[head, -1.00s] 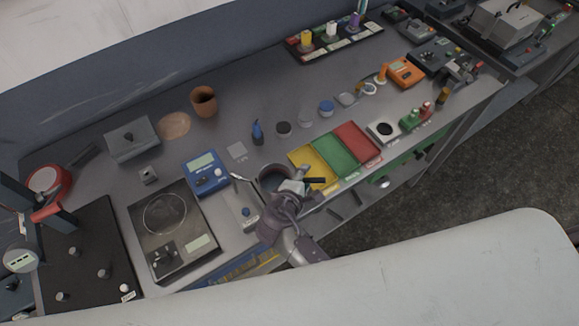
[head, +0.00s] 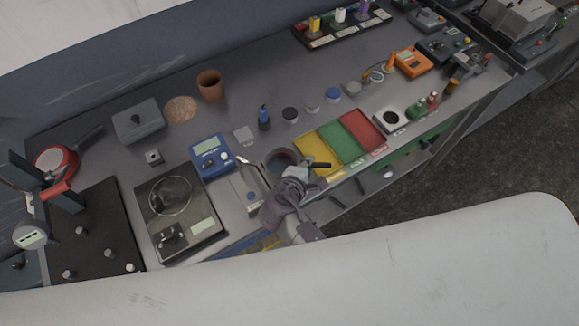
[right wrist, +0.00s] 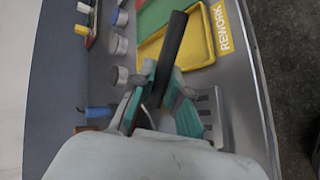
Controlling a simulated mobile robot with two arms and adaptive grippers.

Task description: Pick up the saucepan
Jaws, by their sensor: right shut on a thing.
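The saucepan (head: 270,158) is a round pan with a grey rim and a dark inside, at the front edge of the bench in the head view. Its black handle (right wrist: 174,48) points right toward the yellow tray. My right gripper (head: 297,173) covers the near side of the pan and is shut on the handle. In the right wrist view my right gripper (right wrist: 157,88) has its green-grey fingers on both sides of the black handle. The pan's body is mostly hidden there. I cannot tell whether the pan is clear of the bench. My left gripper is not in view.
Yellow (head: 314,150), green (head: 340,143) and red (head: 362,128) trays lie just right of the pan. A blue meter (head: 211,155) and a black hotplate (head: 190,222) are to its left. A red pan (head: 49,162) lies far left. Small lidded jars stand behind.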

